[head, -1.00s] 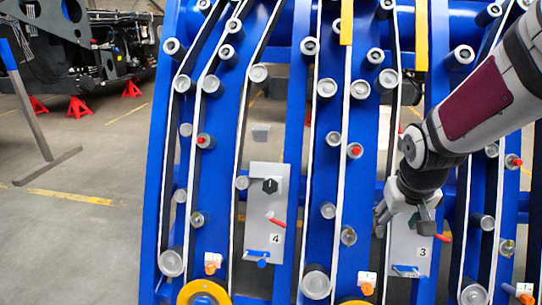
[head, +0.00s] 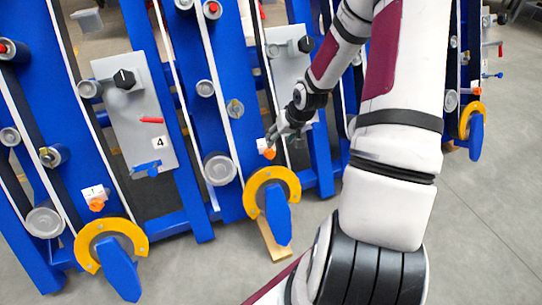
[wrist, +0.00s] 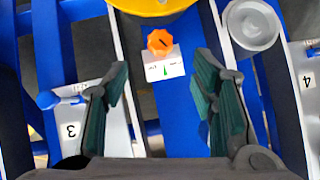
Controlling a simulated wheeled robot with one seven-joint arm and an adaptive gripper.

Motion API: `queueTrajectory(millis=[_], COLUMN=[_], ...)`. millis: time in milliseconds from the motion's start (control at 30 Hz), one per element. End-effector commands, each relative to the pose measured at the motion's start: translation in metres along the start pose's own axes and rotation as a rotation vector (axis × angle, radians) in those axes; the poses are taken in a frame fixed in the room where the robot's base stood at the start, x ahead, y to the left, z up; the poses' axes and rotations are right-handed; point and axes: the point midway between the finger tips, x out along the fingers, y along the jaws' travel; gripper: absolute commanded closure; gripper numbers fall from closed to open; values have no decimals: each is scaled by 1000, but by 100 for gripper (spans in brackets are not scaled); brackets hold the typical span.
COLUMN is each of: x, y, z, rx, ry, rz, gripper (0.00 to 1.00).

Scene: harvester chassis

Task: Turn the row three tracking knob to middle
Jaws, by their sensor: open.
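An orange tracking knob (wrist: 160,41) with a dark pointer line sits at a white label plate (wrist: 166,66) with a small green mark. The plate's lettering is too small to read. The knob is on the blue strip between the grey panels marked 3 (wrist: 75,128) and 4 (wrist: 308,80). In the head view this knob (head: 269,154) is just below and left of my gripper (head: 284,138). In the wrist view my gripper (wrist: 162,75) is open and empty. Its green-padded fingers are on either side of the label plate, with the knob ahead, apart from them.
A grey round roller (wrist: 250,25) is close to the right finger. A blue handle (wrist: 52,99) is at the left. A yellow ring (head: 272,180) is below the knob. Another orange knob (head: 97,204) is by panel 4 (head: 135,125). Bare floor (head: 480,220) is at the right.

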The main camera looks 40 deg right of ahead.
Motion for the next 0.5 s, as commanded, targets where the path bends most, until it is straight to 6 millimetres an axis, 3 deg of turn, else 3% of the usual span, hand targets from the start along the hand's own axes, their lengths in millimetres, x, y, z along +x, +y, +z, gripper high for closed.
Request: queueTrajectory(millis=[200, 500], x=[48, 98], y=[0, 0], z=[2, 2], rx=[0, -1], ry=[-3, -2], rz=[0, 1], gripper=[48, 48])
